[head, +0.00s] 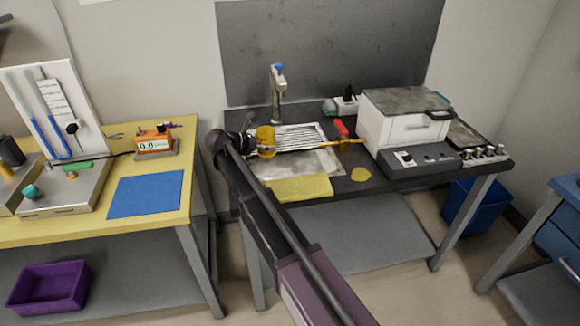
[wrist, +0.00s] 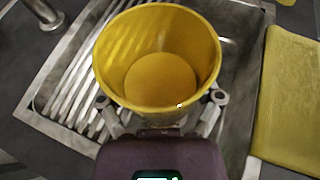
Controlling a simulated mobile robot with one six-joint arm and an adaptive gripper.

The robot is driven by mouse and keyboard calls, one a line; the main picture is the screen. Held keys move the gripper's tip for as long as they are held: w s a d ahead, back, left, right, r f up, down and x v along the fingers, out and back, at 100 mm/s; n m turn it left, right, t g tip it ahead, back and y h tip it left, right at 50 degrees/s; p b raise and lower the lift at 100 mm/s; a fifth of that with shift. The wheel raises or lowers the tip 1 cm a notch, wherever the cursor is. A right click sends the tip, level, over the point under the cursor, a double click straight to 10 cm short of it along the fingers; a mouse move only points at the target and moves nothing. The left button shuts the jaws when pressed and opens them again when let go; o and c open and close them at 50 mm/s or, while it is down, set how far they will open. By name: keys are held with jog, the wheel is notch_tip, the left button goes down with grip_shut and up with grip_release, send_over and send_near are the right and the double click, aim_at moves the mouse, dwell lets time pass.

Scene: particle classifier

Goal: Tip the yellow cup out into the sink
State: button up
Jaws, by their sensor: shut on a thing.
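The yellow cup (head: 266,136) is held above the metal sink (head: 315,162) in the head view. In the wrist view the cup (wrist: 158,55) has its open mouth towards the camera. Its inside and round bottom show, but I cannot tell whether the bottom is bare or covered with something. My gripper (head: 257,147) is shut on the cup, with one finger on each side of it; my gripper (wrist: 160,108) also shows in the wrist view. The cup hides the middle of the sink (wrist: 243,50) in the wrist view.
A tap (head: 278,92) stands behind the sink. A yellow cloth (head: 302,187) lies at its front edge. A red-handled tool (head: 341,130) and a white-and-grey machine (head: 405,125) are to the right. The yellow table (head: 95,220) is on the left.

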jog(key=shift+m+g+h, duration=0.4)
jog(key=shift+m, duration=0.1)
jog(key=shift+w+a+f, duration=0.1)
jog(key=shift+w+a, duration=0.15)
jog(key=shift+w, duration=0.45)
jog(key=shift+w+a+f, duration=0.1)
jog(key=shift+w+a, duration=0.1)
jog(key=shift+w, duration=0.55)
jog(key=shift+w+a, duration=0.25)
jog(key=shift+w, duration=0.45)
jog(key=shift+d+r, duration=0.1)
jog(key=shift+s+d+r+m+y+p, duration=0.35)
jog(key=shift+m+y+p, duration=0.25)
jog(key=shift+p, duration=0.15)
jog(key=shift+s+d+m+t+y+p, duration=0.3)
jog(key=shift+d+m+y, duration=0.15)
jog(key=shift+m, duration=0.1)
jog(key=shift+s+d+m+t+y+p, duration=0.3)
jog(key=shift+d+m+y, duration=0.15)
jog(key=shift+m, duration=0.1)
jog(key=shift+s+d+f+m+t+y+b, duration=0.3)
jog(key=shift+d+f+m+y+b, duration=0.1)
jog(key=shift+f+m+y, duration=0.15)
jog(key=shift+w+r, duration=0.1)
jog(key=shift+r, duration=0.05)
jog(key=shift+d+r+m+t+y+p, duration=0.1)
jog(key=shift+r+m+t+y+p, duration=0.25)
jog(key=shift+y+p, duration=0.15)
